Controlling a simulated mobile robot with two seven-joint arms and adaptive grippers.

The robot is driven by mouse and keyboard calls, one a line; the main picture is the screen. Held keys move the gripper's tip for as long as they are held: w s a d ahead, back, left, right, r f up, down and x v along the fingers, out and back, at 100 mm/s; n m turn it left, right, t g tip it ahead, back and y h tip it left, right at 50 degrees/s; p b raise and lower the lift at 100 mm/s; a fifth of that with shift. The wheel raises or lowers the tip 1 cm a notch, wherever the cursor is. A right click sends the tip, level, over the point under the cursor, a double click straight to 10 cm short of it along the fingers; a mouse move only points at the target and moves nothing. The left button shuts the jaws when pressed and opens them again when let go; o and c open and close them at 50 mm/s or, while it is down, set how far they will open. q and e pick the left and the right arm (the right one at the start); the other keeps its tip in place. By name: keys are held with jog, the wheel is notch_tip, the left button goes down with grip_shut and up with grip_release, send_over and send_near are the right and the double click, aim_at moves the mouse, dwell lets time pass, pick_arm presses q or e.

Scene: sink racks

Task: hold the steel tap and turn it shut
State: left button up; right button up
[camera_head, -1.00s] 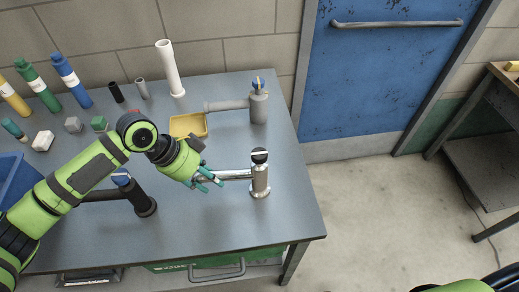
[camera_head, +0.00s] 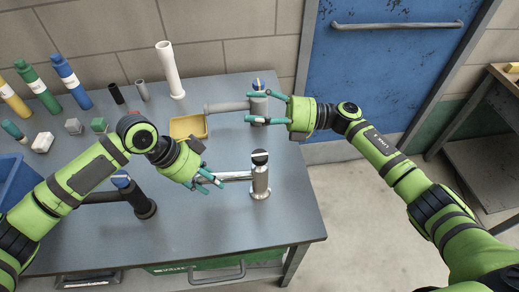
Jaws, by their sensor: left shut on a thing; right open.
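My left gripper (camera_head: 214,180) is shut on the end of the steel tap's spout. My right gripper (camera_head: 262,107) is open, up and to the right of the steel tap's knob in the picture. Its fingers lie in front of a grey tap (camera_head: 240,105) with a blue-topped knob (camera_head: 259,84) and hide part of its body. I cannot tell whether they touch it.
A dark tap (camera_head: 139,196) with a blue top stands at left, partly behind my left arm. A yellow tray (camera_head: 188,126), a white pipe (camera_head: 170,70) and several bottles (camera_head: 71,80) are at the back. A blue bin (camera_head: 15,180) is at far left. The table's front right is clear.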

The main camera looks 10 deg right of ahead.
jog(key=s+a+r+n+g+h, duration=0.3)
jog(key=s+a+r+n+g, duration=0.2)
jog(key=s+a+n+g, duration=0.15)
jog(key=n+t+h, duration=0.3)
jog(key=n+h, duration=0.4)
jog(key=h, duration=0.9)
send_near(260, 155)
notch_tip(260, 155, down, 9)
jog(key=shift+s+d+r, duration=0.1)
jog(key=shift+s, duration=0.05)
jog(key=c, duration=1.2)
